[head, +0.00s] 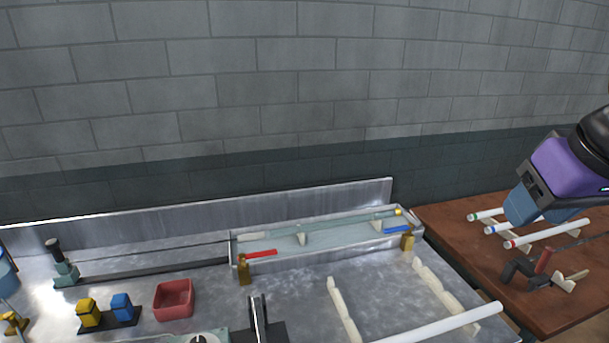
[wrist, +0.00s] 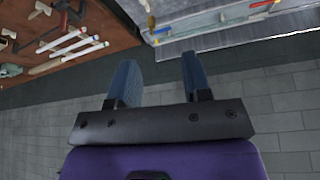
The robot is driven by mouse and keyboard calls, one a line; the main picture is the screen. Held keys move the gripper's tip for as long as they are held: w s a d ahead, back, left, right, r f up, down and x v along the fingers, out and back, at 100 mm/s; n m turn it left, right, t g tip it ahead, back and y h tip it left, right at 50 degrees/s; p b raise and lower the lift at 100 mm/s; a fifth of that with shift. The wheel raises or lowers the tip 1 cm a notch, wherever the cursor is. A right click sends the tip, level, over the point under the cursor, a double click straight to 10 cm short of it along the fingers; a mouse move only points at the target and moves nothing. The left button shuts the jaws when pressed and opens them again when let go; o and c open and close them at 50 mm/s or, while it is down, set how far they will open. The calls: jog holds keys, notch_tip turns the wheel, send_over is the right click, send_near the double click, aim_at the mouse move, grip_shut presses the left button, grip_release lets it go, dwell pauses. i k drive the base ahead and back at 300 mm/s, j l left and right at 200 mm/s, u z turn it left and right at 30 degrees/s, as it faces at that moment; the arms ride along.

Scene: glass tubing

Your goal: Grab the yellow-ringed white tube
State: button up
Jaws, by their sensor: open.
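White tubes lie side by side on a rack on the brown table at the right: a green-ringed tube (head: 485,213), a blue-ringed tube (head: 505,227) and a red-ringed tube (head: 545,234). I cannot make out a yellow ring on any white tube; part of the rack is hidden behind my gripper. My gripper (wrist: 158,66) is open and empty, its blue fingers apart. In the head view it hangs over the back of the brown table.
A long white tube (head: 445,324) lies across cream supports on the metal bench. A shallow tray (head: 345,236) holds a glass tube and red and blue pieces. A block wall rises behind.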

aim_at(398, 211)
jog(key=l+u, duration=0.4)
jog(key=i+l+u, duration=0.1)
jog(key=u, duration=0.25)
jog(key=l, duration=0.1)
